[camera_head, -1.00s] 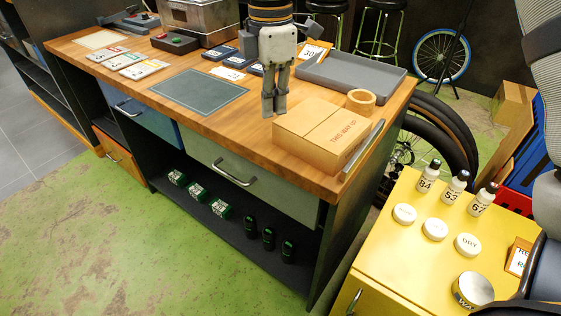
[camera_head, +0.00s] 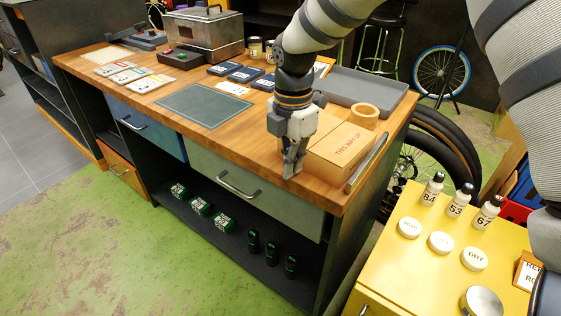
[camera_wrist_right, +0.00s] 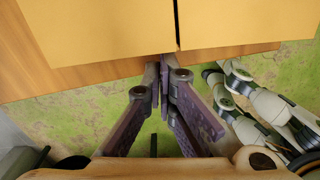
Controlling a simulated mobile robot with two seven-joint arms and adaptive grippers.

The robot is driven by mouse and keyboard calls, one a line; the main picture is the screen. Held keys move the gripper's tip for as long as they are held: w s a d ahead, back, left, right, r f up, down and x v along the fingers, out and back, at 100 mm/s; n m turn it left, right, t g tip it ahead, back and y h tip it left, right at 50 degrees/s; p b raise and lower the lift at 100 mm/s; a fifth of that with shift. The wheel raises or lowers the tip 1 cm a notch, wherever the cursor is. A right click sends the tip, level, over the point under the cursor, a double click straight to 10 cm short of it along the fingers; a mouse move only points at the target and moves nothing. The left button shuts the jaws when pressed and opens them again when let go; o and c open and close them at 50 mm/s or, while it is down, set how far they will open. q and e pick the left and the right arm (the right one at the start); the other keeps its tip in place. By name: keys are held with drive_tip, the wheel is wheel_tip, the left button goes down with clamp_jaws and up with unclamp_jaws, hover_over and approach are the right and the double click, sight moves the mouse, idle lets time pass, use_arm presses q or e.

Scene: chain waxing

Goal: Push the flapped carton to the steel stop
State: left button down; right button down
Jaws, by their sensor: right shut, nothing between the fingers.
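The flapped carton (camera_head: 342,146) is a tan box marked "THIS WAY UP", lying on the wooden bench near its right end. The steel stop (camera_head: 367,163) is a metal bar along the bench's right edge, beside the carton with at most a narrow gap. My right gripper (camera_head: 291,174) is shut and empty, pointing down at the carton's left side near the bench's front edge; it hides part of the carton. In the right wrist view the closed fingertips (camera_wrist_right: 163,62) are at the carton's edge (camera_wrist_right: 100,30); contact is unclear. My left gripper is not in view.
A tape roll (camera_head: 364,115) and a grey tray (camera_head: 355,90) stand behind the carton. A dark mat (camera_head: 203,105) lies to its left, with bare wood (camera_head: 245,140) between. A yellow cabinet (camera_head: 400,262) with bottles and tins stands at the lower right.

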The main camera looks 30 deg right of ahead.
sight(326, 145)
drive_tip(key=shift+d, duration=0.25)
drive_tip(key=shift+w+d+r, duration=0.15)
drive_tip(key=shift+w+d, duration=0.1)
drive_tip(key=shift+d, duration=0.55)
drive_tip(key=shift+d+p, duration=0.3)
drive_tip(key=shift+d, duration=0.1)
